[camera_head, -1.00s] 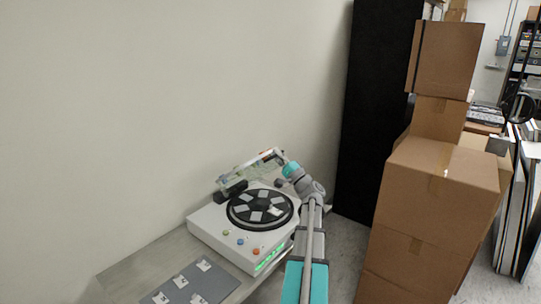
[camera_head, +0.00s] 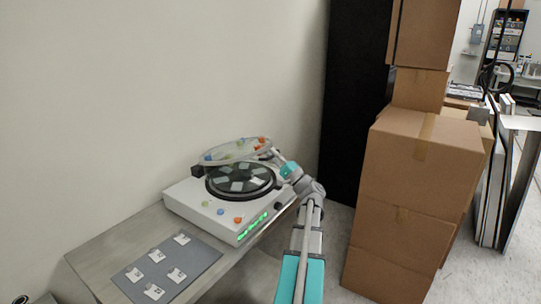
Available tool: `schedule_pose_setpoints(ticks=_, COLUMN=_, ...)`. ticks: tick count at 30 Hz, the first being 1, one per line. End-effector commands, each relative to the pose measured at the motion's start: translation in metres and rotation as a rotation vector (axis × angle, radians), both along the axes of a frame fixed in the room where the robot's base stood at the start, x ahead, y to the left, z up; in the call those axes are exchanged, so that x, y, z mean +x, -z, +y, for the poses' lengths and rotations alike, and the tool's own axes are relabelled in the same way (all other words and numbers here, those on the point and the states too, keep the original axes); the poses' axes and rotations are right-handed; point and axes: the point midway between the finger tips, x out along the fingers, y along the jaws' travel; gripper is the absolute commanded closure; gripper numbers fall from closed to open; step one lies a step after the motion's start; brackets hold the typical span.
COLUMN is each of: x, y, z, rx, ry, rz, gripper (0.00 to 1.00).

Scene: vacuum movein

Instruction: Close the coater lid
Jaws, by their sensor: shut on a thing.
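The coater (camera_head: 195,206) is a white box with colored buttons and a green-lit front, on a grey table. Its black round turntable (camera_head: 240,181) carries several pale squares. The clear round coater lid (camera_head: 236,151) is tilted above the turntable, hinged at the back left and partly open. My gripper (camera_head: 272,156) is at the right edge of the lid, shut on it. The fingertips are small and hard to make out.
A grey mat (camera_head: 190,287) with several small labelled pieces lies at the front left of the table (camera_head: 88,262). Stacked cardboard boxes (camera_head: 415,180) and a black cabinet (camera_head: 353,110) stand to the right of my arm. A wall is behind the coater.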

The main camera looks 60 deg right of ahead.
Motion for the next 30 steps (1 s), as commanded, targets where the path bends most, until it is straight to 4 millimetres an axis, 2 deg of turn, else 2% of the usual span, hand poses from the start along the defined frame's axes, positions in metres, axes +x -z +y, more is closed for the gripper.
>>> schedule_pose_setpoints(ticks=1, x=-0.002, y=0.014, z=0.000, rx=-0.002, ry=0.001, rz=0.001, gripper=1.00)
schedule_pose_setpoints(ticks=15, x=-0.016, y=0.074, z=0.000, rx=-0.001, ry=0.003, rz=0.000, gripper=1.00)
schedule_pose_setpoints(ticks=21, x=-0.019, y=0.090, z=0.000, rx=-0.001, ry=0.004, rz=0.000, gripper=1.00)
schedule_pose_setpoints(ticks=30, x=-0.021, y=0.101, z=0.000, rx=-0.001, ry=0.006, rz=0.002, gripper=1.00)
